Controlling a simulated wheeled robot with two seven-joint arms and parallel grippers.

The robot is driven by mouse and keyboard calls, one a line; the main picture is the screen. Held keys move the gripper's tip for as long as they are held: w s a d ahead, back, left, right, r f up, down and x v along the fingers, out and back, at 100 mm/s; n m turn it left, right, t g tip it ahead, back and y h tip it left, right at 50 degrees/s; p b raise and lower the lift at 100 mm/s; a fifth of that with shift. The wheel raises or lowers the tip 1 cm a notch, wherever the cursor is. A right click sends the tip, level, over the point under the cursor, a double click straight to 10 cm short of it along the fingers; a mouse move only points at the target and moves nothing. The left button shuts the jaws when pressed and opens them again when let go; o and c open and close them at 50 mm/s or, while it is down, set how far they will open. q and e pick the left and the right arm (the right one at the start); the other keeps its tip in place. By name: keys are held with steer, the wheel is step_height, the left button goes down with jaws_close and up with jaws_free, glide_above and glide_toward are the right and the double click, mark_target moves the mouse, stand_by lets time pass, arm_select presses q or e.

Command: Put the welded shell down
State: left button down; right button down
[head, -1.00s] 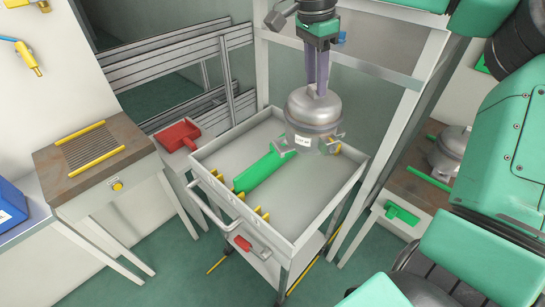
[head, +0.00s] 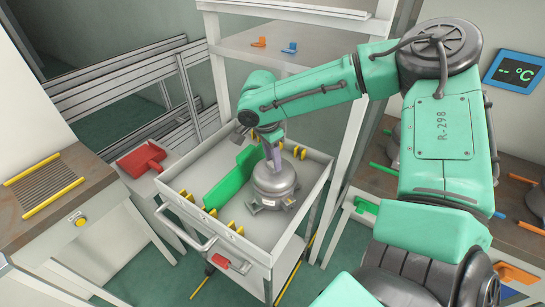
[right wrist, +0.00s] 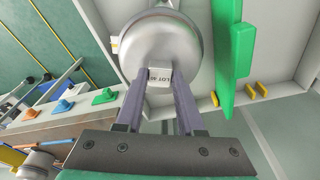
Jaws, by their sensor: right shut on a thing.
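The welded shell (head: 274,184) is a grey metal dome with feet and a small white label. It is upright inside the cart tray (head: 247,243), to the right of the green divider (head: 232,178). It looks low at the tray floor, but I cannot tell whether its feet touch. My right gripper (head: 273,161) is above it, shut on its top. The shell also shows in the right wrist view (right wrist: 160,45), with the fingers on either side of a lot label. My left gripper is not in view.
Yellow brackets (head: 221,222) line the tray's front wall. A red bin (head: 141,159) stands left of the cart beside a bench with a grille (head: 42,184). A shelf with orange and blue clips (head: 289,48) is behind. Another bench (head: 520,180) is at right.

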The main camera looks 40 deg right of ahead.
steer(key=shift+w+f, duration=0.1)
steer(key=c, duration=0.5)
jaws_free()
steer(key=r, duration=0.4)
steer(key=a+r, duration=0.1)
steer(key=r, duration=0.3)
steer(key=a+r, duration=0.1)
steer(key=r, duration=0.3)
steer(key=shift+b, duration=0.35)
